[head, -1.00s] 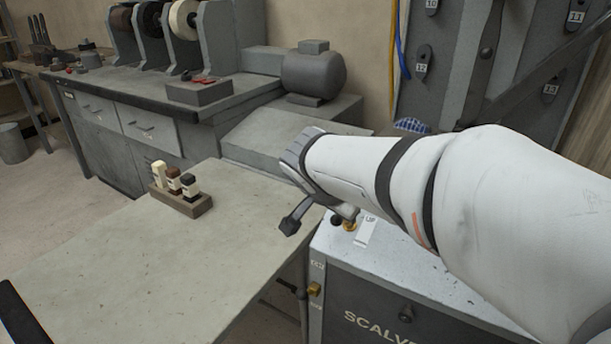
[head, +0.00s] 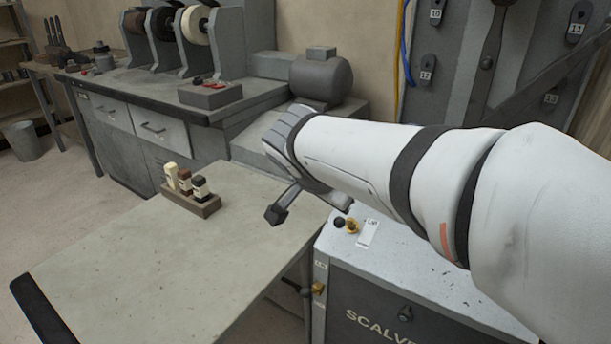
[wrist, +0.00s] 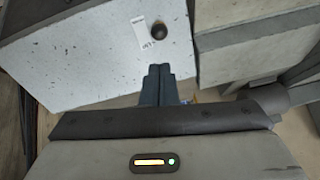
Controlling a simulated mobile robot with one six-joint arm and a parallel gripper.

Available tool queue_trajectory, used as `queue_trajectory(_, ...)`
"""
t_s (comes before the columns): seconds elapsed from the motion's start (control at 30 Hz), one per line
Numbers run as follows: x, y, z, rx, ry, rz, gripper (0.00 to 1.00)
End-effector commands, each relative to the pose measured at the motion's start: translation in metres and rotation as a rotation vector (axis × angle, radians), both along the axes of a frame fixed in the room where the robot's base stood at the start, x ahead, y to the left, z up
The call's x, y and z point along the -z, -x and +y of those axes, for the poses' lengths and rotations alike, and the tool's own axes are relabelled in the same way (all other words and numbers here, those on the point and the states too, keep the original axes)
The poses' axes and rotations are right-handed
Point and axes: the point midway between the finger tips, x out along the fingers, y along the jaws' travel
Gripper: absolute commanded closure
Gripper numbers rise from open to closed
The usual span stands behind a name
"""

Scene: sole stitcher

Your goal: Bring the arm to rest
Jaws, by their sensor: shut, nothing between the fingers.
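My gripper shows in the wrist view (wrist: 160,72), with its two dark fingers closed together and nothing between them. In the head view my white arm reaches in from the right, and part of my gripper (head: 278,213) hangs at its end, above the right edge of the grey worktable (head: 130,270). The gripper touches nothing that I can make out. The light-topped machine cabinet (head: 400,262) stands below and behind the arm. Its top, with a dark round knob and a white label, also shows in the wrist view (wrist: 90,60).
A small wooden block with several bottles (head: 205,206) stands on the worktable. A grey bench with a finishing machine (head: 185,85) and a motor (head: 321,77) stands behind. Grey panels with numbered tags (head: 455,60) stand at the back right. The worktable's front is clear.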

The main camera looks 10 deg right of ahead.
Motion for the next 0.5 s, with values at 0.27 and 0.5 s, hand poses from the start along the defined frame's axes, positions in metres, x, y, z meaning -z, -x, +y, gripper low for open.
queue_trajectory(0.27,-0.02,0.009,-0.004,-0.047,0.004,0.051,1.0)
queue_trajectory(0.5,-0.066,0.039,-0.004,-0.249,0.004,0.214,1.0)
